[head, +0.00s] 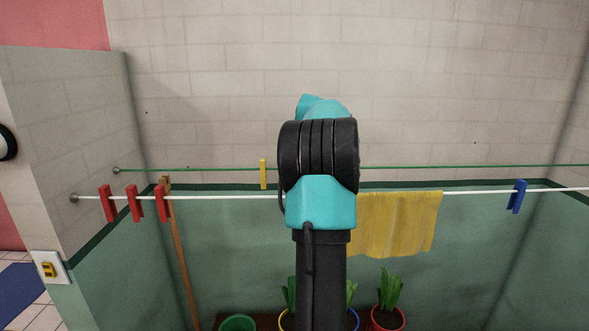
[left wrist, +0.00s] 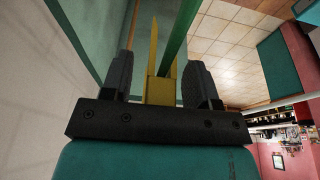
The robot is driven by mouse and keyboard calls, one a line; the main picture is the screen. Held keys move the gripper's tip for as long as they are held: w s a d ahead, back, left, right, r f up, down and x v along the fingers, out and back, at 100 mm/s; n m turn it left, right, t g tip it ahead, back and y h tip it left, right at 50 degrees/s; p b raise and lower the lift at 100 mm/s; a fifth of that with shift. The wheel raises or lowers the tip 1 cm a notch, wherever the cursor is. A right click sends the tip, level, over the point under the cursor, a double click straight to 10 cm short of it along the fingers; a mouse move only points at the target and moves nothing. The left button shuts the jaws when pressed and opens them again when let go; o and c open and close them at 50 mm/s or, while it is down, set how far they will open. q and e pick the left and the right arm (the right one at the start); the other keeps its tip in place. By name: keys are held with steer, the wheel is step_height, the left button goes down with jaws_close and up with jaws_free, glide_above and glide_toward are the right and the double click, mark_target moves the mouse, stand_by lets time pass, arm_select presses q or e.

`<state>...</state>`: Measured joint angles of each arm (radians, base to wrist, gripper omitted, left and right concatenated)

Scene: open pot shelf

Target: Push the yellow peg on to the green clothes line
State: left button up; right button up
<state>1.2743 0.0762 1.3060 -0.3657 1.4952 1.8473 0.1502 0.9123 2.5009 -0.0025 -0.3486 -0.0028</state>
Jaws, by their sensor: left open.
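In the left wrist view a yellow peg (left wrist: 158,92) stands between the fingers of my left gripper (left wrist: 159,68), its two prongs pointing away. The fingers are open, with a gap on each side. The green clothes line (left wrist: 181,36) runs down to the base of the prongs and seems to lie in the slot. In the head view my arm hides this gripper and the peg in it. My right gripper is not in view.
A white line (head: 235,196) runs in front, with red pegs (head: 133,203) at left, a yellow cloth (head: 400,224) and a blue peg (head: 517,196) at right. A wooden pole (head: 180,250) leans at left. Potted plants (head: 388,300) stand below.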

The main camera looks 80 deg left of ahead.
arm_select(q)
steer(key=v, duration=1.2)
stand_by(0.6)
